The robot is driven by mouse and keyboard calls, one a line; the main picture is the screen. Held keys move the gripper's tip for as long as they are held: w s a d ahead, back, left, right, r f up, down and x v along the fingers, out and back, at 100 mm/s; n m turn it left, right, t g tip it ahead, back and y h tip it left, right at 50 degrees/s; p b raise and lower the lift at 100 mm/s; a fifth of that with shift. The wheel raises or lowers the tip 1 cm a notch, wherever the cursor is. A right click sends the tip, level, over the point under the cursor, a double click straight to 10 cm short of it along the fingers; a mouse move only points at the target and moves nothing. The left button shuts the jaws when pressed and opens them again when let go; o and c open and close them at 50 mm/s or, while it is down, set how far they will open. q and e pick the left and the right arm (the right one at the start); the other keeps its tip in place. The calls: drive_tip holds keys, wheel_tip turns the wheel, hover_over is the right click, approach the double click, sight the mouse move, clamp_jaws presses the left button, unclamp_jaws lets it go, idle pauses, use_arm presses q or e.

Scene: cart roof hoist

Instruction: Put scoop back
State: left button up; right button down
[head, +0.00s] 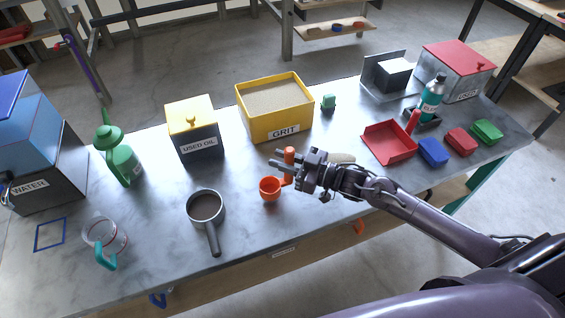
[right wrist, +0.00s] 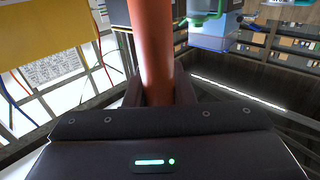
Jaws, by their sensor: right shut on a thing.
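The orange scoop (head: 270,188) has a round cup and an orange handle (head: 289,154). In the head view it is over the middle of the bench, in front of the yellow GRIT box (head: 257,126). My right gripper (head: 294,169) is shut on its handle, which also shows as an orange shaft between the fingers in the right wrist view (right wrist: 151,45). I cannot tell whether the cup touches the bench. The GRIT box is open and full of pale grit. My left gripper is not in view.
A grey pan (head: 207,207) stands left of the scoop, and a clear jug (head: 100,236) farther left. Behind are a USED OIL box (head: 198,143) and a green can (head: 118,155). A red tray (head: 389,143) lies right. A pale thing (head: 341,158) is partly hidden behind my wrist.

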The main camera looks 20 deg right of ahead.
drive_tip(key=shift+f, duration=0.8)
drive_tip(key=shift+f, duration=0.2)
drive_tip(key=c, duration=1.2)
unclamp_jaws()
drive_tip(key=shift+c, duration=0.2)
drive_tip(key=shift+r, duration=0.1)
drive_tip(key=v, duration=1.2)
drive_tip(key=shift+b, duration=0.45)
